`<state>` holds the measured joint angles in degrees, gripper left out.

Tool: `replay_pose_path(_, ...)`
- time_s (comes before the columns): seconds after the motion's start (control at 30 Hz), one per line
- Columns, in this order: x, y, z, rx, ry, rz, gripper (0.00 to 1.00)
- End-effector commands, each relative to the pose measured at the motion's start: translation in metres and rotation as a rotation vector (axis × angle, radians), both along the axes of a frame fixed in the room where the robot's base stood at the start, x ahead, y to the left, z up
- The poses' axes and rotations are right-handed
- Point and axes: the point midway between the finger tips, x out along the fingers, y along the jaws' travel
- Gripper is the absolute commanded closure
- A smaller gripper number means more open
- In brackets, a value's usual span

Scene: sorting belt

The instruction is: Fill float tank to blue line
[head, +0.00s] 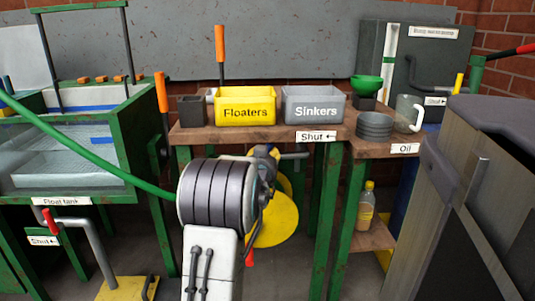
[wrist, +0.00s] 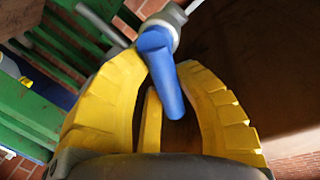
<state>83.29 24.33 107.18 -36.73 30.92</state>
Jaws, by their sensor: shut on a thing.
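The float tank (head: 62,201) is at the left in the head view, a glass-sided tank in a green frame. A blue band (head: 82,107) shows near its top and a short blue mark (head: 100,140) lower on its right side. The water looks pale; I cannot tell its exact level. In the wrist view my gripper (wrist: 172,105) has its yellow fingers closed around a blue valve handle (wrist: 160,70). The handle sits on a grey valve body (wrist: 168,22) with a pipe. In the head view my arm hides most of the gripper and the handle.
A bench behind holds a yellow Floaters bin (head: 245,109), a grey Sinkers bin (head: 314,107), a green funnel (head: 367,84) and a mug (head: 409,112). A green hose (head: 90,150) crosses the tank toward my arm. A red-handled valve (head: 49,219) is below the tank.

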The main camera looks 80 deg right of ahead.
Motion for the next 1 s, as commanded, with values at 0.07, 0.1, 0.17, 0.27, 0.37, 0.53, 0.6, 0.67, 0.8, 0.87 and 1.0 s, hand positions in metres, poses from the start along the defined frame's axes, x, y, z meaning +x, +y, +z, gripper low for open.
replay_pose_path(0.07,-0.0003,0.0027,-0.0031,0.013,-0.026,-0.002,1.00)
replay_pose_path(0.1,-0.0001,0.0034,-0.0034,0.016,-0.038,-0.003,1.00)
replay_pose_path(0.17,0.0003,0.0041,-0.0037,0.021,-0.051,-0.004,1.00)
replay_pose_path(0.27,0.0008,0.0048,-0.0043,0.026,-0.067,-0.004,1.00)
replay_pose_path(0.37,0.0011,0.0052,-0.0046,0.028,-0.074,-0.004,1.00)
replay_pose_path(0.53,0.0015,0.0053,-0.0049,0.029,-0.075,-0.004,1.00)
replay_pose_path(0.6,0.0016,0.0054,-0.0049,0.029,-0.075,-0.004,1.00)
replay_pose_path(0.67,0.0017,0.0054,-0.0050,0.029,-0.075,-0.004,1.00)
replay_pose_path(0.8,0.0019,0.0053,-0.0047,0.029,-0.074,-0.004,0.63)
replay_pose_path(0.87,0.0020,0.0052,-0.0043,0.028,-0.074,-0.003,0.58)
replay_pose_path(1.0,0.0020,0.0051,-0.0034,0.026,-0.074,-0.003,0.45)
